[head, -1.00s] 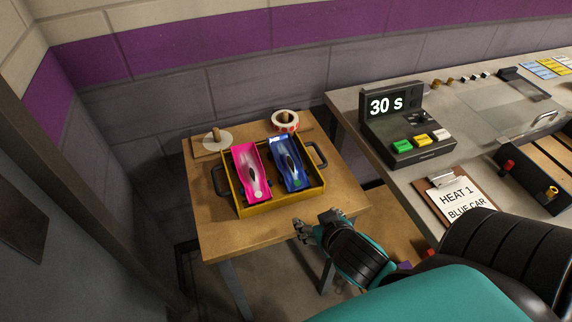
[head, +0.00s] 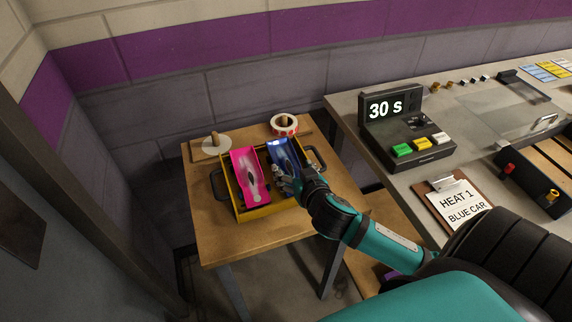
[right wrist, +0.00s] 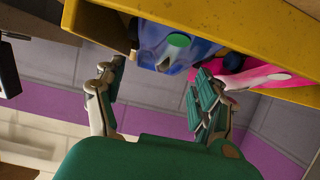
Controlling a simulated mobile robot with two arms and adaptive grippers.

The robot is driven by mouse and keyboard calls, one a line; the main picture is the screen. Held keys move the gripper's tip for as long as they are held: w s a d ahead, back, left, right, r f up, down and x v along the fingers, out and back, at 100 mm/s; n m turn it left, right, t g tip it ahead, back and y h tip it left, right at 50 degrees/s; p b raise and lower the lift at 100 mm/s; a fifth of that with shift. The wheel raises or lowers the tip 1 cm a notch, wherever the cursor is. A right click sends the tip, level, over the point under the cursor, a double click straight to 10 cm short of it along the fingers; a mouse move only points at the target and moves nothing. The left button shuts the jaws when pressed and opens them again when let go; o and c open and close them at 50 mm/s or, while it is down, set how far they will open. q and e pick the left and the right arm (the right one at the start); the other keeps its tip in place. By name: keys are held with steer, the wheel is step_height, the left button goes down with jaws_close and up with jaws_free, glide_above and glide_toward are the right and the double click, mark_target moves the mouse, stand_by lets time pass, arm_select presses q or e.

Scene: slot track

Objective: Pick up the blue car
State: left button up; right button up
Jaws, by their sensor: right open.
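The blue car (head: 282,152) lies in the right half of a yellow tray (head: 239,204), beside the pink car (head: 244,172). My right gripper (head: 286,183) is open at the near end of the blue car and hides that end in the head view. In the right wrist view, the open fingers (right wrist: 155,88) are apart with nothing between them. The blue car (right wrist: 168,44) shows just past the fingertips, beside the tray's yellow wall (right wrist: 240,38), with the pink car (right wrist: 262,76) to its right. My left gripper is not in view.
The tray stands on a small wooden table (head: 225,240) with a tape roll (head: 284,125) and a pale disc with a peg (head: 214,146) behind it. A grey bench to the right holds a timer reading 30 s (head: 392,107) and a clipboard (head: 455,205).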

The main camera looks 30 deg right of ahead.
mark_target(287, 160)
steer(key=shift+w+d, duration=0.15)
steer(key=shift+w, duration=0.5)
steer(key=x, duration=0.2)
steer(key=p+x, duration=0.1)
steer(key=shift+w+r, duration=0.2)
steer(key=shift+w, duration=0.2)
steer(key=shift+w+d+f, duration=0.1)
steer(key=shift+w+f, duration=0.15)
steer(key=shift+w, duration=0.15)
steer(key=shift+s, duration=0.1)
steer(key=c, duration=1)
